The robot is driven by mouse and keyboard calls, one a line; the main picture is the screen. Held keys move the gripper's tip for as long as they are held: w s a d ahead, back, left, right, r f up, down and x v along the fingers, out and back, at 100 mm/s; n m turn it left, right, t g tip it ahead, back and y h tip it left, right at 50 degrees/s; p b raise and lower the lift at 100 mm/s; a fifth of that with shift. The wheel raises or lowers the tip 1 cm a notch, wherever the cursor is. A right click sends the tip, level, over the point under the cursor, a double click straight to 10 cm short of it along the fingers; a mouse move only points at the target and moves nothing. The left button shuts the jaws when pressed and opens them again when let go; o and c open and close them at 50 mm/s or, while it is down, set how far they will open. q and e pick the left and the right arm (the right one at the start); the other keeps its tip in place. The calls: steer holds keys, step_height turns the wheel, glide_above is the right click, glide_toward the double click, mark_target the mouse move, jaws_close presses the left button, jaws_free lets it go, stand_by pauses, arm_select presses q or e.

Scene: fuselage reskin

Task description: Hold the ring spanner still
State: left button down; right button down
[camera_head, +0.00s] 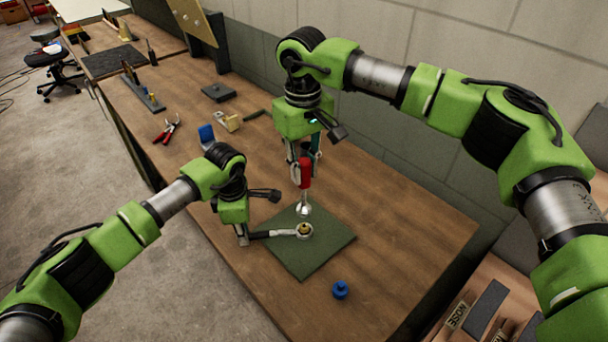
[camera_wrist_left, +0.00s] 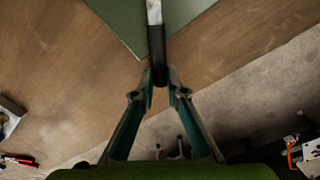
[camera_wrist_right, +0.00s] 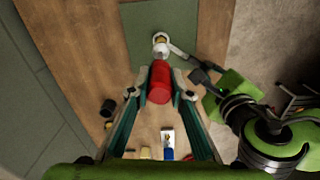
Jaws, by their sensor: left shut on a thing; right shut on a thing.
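The ring spanner (camera_head: 272,234) has a black handle and a metal ring end, lying over the green mat (camera_head: 318,258). My left gripper (camera_head: 243,237) is shut on the handle's end, which also shows between the fingers in the left wrist view (camera_wrist_left: 157,45). A brass-coloured piece (camera_head: 304,228) shows inside the ring. My right gripper (camera_head: 304,160) is shut on a red-handled tool (camera_head: 304,174), also seen in the right wrist view (camera_wrist_right: 160,84).
A blue knob-like part (camera_head: 340,290) lies on the wooden bench (camera_head: 400,225) in front of the mat. A wall (camera_head: 430,150) runs along the right side. The bench right of the mat is clear.

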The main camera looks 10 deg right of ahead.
arm_select(q)
steer(key=c, duration=1.9)
jaws_free()
steer(key=r, duration=1.2)
steer(key=shift+s, duration=0.25)
